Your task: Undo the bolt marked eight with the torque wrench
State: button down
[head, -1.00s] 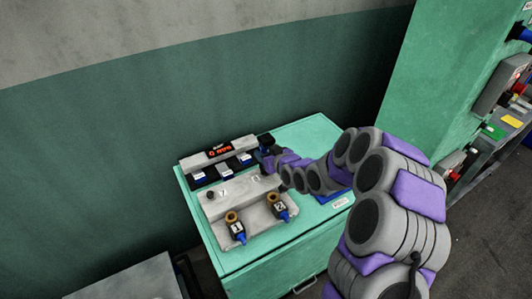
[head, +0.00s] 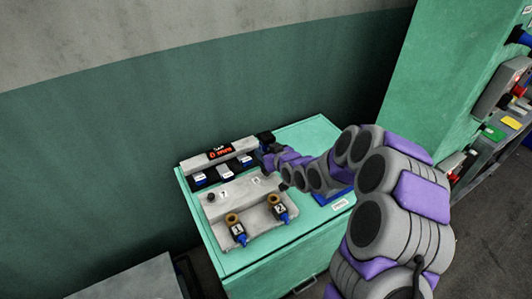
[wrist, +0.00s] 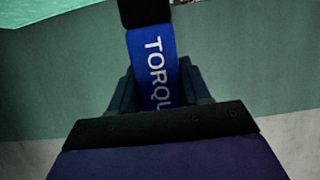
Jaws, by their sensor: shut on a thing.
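My gripper (head: 268,162) is over the back right of the grey metal block (head: 240,205) on the green cabinet. It is shut on the torque wrench, a blue tool with a black end, whose white letters "TORQU" show in the wrist view (wrist: 162,72). In the head view the black end of the wrench (head: 265,138) stands just behind my gripper. A small mark, perhaps an eight (head: 256,181), is on the block beside my gripper. The bolt there is hidden by my gripper, so I cannot tell whether the wrench sits on it.
A dark bolt (head: 211,197) stands at the block's left. A rack with a red-lit display (head: 220,153) stands behind. A tall green machine (head: 440,80) is at the right.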

aim_at(270, 143)
jog(key=shift+r+p, duration=0.9)
jog(key=shift+r, duration=1.3)
jog(key=shift+w, duration=0.1)
